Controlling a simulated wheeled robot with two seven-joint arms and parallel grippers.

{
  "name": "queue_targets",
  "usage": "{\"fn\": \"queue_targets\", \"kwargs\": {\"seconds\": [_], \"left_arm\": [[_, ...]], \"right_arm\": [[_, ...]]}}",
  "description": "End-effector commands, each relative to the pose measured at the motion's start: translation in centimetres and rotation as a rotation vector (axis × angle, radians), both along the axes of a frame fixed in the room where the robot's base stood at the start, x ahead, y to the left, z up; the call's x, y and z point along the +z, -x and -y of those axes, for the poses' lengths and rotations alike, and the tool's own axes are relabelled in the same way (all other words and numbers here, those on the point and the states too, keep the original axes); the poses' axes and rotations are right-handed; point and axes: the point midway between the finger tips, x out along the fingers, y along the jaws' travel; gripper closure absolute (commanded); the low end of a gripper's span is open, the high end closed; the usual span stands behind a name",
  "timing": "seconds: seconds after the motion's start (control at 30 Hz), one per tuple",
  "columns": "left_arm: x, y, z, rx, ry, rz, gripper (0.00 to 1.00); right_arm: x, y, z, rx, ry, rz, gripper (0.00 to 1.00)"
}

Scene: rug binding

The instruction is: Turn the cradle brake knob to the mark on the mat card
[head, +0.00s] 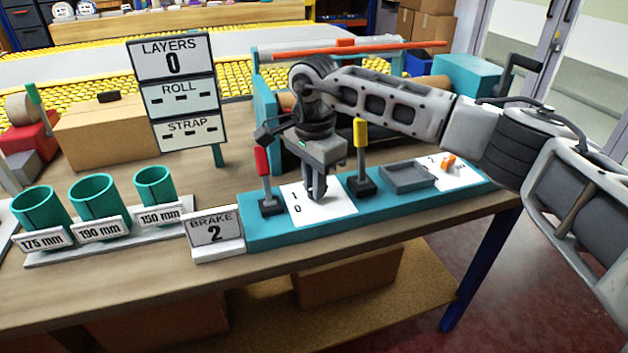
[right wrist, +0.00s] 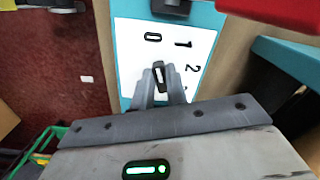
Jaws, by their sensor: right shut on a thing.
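The brake knob (right wrist: 160,77) is a small dark bar with a pale line, on a white dial plate (right wrist: 128,45). The plate shows 0, 1 and 2 in the right wrist view, with another mark partly hidden. The bar lies nearly along the direction of the 0; which end is its pointer is not clear. My right gripper (head: 316,192) points down at the dial plate (head: 335,208) and is shut on the knob (right wrist: 160,92). In the head view it hides the knob. A card (head: 213,228) reading BRAKE 2 stands left of the teal panel. My left gripper is not in view.
A red-handled lever (head: 263,165) and a yellow-handled lever (head: 360,135) stand close on either side of the dial. A grey tray (head: 407,178) lies to the right. Teal cups (head: 94,197) and a LAYERS 0 board (head: 171,60) stand to the left.

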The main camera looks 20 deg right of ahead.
Motion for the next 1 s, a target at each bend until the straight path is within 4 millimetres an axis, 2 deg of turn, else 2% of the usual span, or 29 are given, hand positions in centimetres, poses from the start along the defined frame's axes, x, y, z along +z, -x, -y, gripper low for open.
{"fn": "queue_targets", "kwargs": {"seconds": [0.37,1.0], "left_arm": [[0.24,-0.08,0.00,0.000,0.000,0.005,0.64],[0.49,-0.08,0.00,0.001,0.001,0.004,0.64]], "right_arm": [[0.08,-0.09,-0.05,-0.118,-0.001,0.000,1.00],[0.15,-0.52,-0.07,-0.696,-0.001,0.000,1.00]]}}
